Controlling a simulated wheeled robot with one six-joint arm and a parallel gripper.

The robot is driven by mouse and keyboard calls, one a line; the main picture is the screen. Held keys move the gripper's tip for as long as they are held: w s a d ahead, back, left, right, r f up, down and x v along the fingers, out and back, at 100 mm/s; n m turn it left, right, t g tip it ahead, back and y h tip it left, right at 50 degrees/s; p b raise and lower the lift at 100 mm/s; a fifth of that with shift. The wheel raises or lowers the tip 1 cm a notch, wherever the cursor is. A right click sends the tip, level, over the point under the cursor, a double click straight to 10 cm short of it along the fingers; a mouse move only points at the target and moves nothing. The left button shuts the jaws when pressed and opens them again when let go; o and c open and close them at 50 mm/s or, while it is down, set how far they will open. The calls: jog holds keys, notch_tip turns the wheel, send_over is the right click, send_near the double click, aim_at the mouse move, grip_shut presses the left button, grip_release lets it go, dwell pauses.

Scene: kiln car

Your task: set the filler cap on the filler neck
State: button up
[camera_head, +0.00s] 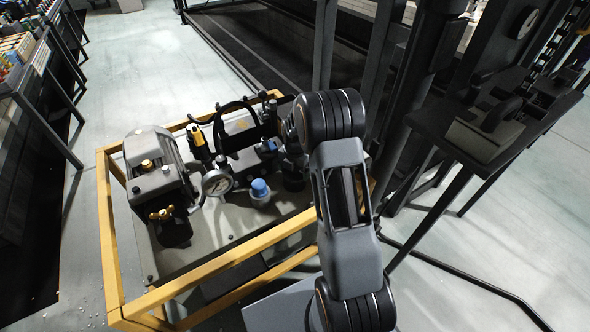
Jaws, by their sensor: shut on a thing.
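My arm rises from the bottom right and bends over the right part of the hydraulic unit. My gripper (292,156) is small, dark and partly covered by my own arm, low over the unit's top plate. It is shut on a dark round piece (293,182), which I take for the filler cap. Its lower edge is hard to make out, so I cannot tell whether it touches anything below. I cannot pick out the filler neck for certain. A blue-topped fitting (260,188) on a pale collar stands just left of the gripper.
A yellow frame (220,264) surrounds the unit. A pressure gauge (216,183), a grey motor (152,148), a yellow-and-black handle (201,147) and black hoses crowd the top plate (219,232). Dark uprights (385,55) stand close behind my arm. A dark shelf (490,130) is at right.

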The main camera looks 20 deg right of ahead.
jog(key=shift+f, duration=0.15)
jog(key=o, duration=0.7)
dwell(0.4)
